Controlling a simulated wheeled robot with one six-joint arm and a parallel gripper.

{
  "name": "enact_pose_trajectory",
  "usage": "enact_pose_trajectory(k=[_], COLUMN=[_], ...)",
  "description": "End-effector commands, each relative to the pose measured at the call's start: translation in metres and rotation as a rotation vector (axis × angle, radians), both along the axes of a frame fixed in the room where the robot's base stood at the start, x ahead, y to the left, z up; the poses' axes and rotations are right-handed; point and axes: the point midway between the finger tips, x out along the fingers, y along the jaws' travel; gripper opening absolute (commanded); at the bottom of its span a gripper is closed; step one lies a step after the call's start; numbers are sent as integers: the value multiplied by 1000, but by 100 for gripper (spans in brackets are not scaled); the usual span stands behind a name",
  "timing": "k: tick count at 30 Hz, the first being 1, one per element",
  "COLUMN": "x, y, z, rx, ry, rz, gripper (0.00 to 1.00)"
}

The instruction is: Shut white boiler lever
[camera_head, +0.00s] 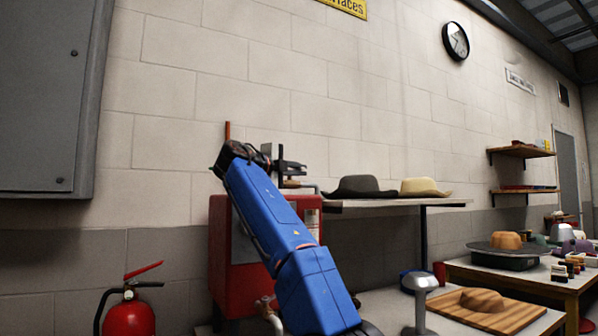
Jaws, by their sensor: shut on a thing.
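The boiler (219,265) is a red box against the wall, left of centre, partly hidden behind my blue arm. My gripper (291,166) is black and sits just above the top of the boiler, pointing right. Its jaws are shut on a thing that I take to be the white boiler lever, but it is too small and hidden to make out. A pale pipe-like part shows just below the jaws. A thin orange-red upright bar (228,131) stands behind the wrist.
A shelf (390,204) with a dark hat (360,188) and a tan hat (424,187) is right of the gripper. A fire extinguisher (130,314) stands at lower left. A wooden board (515,320) lies on the table at right. The wall above the gripper is clear.

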Motion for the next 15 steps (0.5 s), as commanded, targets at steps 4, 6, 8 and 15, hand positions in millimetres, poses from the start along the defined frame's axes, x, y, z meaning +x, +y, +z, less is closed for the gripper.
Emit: enact_pose_trajectory(k=[4, 6, 8, 15], x=[1, 1, 0, -3], y=[1, 0, 0, 2], z=[-2, -1, -1, 0], rx=[0, 0, 0, 1], ry=[3, 2, 2, 1], rz=[-1, -1, -1, 0], gripper=[27, 27, 27, 27])
